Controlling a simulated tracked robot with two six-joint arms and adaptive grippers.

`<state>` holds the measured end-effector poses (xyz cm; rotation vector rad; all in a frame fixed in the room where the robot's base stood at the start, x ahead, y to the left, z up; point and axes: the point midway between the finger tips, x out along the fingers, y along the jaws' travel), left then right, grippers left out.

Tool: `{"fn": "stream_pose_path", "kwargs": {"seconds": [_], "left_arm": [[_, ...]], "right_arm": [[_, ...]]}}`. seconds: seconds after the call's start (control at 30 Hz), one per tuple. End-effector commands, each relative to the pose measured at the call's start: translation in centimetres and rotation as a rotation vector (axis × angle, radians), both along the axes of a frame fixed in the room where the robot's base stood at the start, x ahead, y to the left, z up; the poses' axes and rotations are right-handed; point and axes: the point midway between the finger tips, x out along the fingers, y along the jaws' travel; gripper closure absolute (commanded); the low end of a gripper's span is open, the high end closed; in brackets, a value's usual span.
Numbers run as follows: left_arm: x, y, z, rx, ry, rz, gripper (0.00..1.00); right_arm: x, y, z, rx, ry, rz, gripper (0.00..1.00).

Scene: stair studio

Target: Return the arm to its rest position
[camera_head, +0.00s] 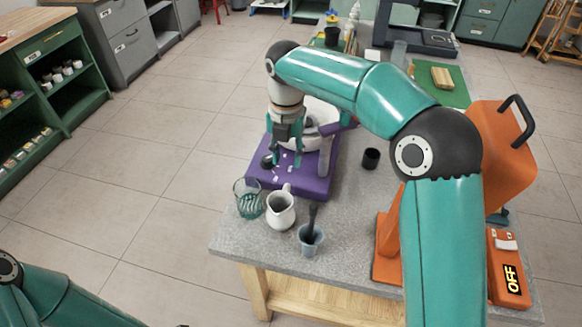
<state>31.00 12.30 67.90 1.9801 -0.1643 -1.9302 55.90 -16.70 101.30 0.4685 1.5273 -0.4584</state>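My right arm comes up from the lower right, bends at the dark elbow and reaches left over the counter. My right gripper (284,158) points down above the purple appliance base (310,186), its teal fingers apart with nothing visible between them. A pale bowl (322,112) on the purple appliance is partly hidden behind the gripper. Whether the fingertips touch the base, I cannot tell. My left arm shows only as teal links at the bottom left; its gripper is outside the picture.
On the grey counter (345,210) near the gripper stand a glass (248,200), a white pitcher (281,210), a blue-grey cup (310,241) holding a dark tool, and a black cup (371,158). An orange machine (502,150) reading OFF stands by my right arm. Left floor is clear.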

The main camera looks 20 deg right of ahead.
Motion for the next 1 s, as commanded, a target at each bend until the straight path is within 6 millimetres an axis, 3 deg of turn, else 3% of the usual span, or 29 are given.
{"fn": "stream_pose_path", "kwargs": {"seconds": [0.2, 0.67, 1.0], "left_arm": [[0.0, 0.0, 0.1, 0.000, 0.000, 0.000, 0.60], [0.0, 0.0, 0.2, 0.000, 0.000, 0.000, 0.60], [0.0, 0.0, 5.2, 0.000, 0.000, 0.000, 0.60]], "right_arm": [[0.0, 0.0, 1.2, 0.001, -0.001, 0.000, 0.62], [0.0, 0.0, 1.3, 0.001, -0.001, 0.000, 0.62], [0.0, 0.0, 6.3, 0.001, -0.001, 0.000, 0.62]]}}
